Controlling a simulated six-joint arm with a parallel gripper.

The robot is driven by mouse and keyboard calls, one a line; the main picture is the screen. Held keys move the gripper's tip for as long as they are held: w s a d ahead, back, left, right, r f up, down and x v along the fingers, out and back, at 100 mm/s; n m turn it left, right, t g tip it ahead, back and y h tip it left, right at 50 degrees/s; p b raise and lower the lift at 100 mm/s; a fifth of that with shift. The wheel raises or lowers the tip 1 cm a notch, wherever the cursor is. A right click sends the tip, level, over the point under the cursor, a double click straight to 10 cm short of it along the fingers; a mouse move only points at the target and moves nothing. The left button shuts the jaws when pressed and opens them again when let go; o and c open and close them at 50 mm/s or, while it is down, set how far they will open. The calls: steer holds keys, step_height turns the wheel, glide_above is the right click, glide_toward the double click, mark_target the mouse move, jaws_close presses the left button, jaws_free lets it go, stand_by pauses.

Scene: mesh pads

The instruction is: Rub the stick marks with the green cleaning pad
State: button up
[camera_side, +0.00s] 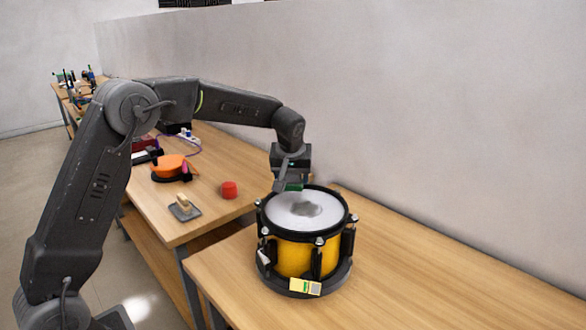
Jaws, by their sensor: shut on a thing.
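A drum (303,258) with a yellow shell, black rims and a pale head stands on the wooden table. A dark grey smudge, the stick marks (306,209), lies near the middle of its head. My gripper (290,184) is over the far left part of the drum, pointing down. It is shut on the green cleaning pad (294,187), of which only a small green part shows between the fingers. The pad is close to the drum head near the rim, left of the marks. I cannot tell whether it touches the head.
A red cylinder (229,189), a grey tray (185,212) with a wooden block and an orange object (170,167) are on the left table. A yellow-and-green item (305,287) sits at the drum's front base. The table right of the drum is clear; a grey wall (440,120) stands behind.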

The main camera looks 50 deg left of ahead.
mark_target(294, 200)
step_height(294, 200, down, 3)
steer(key=shift+f, duration=0.15)
steer(key=shift+d+f, duration=0.4)
steer(key=shift+f, duration=0.3)
steer(key=shift+c, duration=0.2)
steer(key=shift+d, duration=4.55)
steer(key=shift+a, duration=5.05)
steer(key=shift+w+d, duration=0.35)
steer(key=shift+d, duration=4.85)
steer(key=shift+a, duration=5)
steer(key=shift+a+r, duration=0.15)
steer(key=shift+r, duration=3.95)
